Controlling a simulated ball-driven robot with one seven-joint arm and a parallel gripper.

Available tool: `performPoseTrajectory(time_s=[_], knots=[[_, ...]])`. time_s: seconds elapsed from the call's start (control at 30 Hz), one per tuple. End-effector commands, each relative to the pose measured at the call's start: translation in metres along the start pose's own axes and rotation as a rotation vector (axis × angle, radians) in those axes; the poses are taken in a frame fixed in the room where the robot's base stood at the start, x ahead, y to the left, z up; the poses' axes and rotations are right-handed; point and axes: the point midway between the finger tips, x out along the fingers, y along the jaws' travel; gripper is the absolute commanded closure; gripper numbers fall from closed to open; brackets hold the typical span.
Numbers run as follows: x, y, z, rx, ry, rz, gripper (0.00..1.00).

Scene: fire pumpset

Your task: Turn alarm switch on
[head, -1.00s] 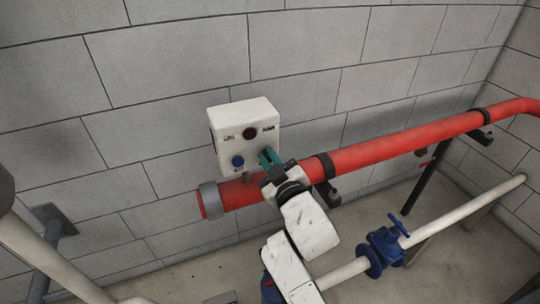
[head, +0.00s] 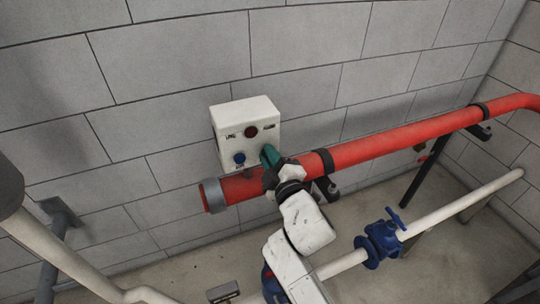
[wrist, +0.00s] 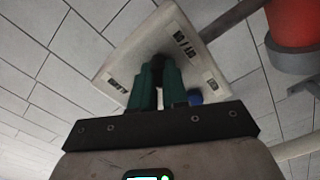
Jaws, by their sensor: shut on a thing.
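A white control box (head: 250,122) is on the block wall above a red pipe. It bears a dark red round lamp (head: 251,131) and a blue button (head: 239,158), with small labels. My gripper (head: 268,154) is at the lower right of the box front. In the wrist view its teal fingers (wrist: 158,80) are shut on a dark switch knob (wrist: 158,62) on the box face. The knob is mostly hidden between the fingers, so its exact position cannot be read. The blue button (wrist: 195,97) shows just beside the fingers.
A thick red pipe (head: 390,140) runs just below the box and close to my gripper; its grey end collar (head: 212,195) is at left. A pale pipe with a blue valve (head: 380,243) is lower right. Another pale pipe (head: 65,255) is lower left.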

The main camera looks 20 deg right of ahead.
Motion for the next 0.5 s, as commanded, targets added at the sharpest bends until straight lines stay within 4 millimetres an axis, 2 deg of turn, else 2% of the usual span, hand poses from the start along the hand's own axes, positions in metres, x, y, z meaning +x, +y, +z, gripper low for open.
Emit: performPoseTrajectory(time_s=[0.37,0.4,0.5], knots=[[-0.0002,-0.0015,-0.0004,-0.005,0.001,-0.002,1.00],[-0.0002,-0.0015,-0.0005,-0.004,0.001,-0.002,0.84],[-0.0002,-0.0014,-0.0004,-0.004,0.001,-0.002,0.75]])
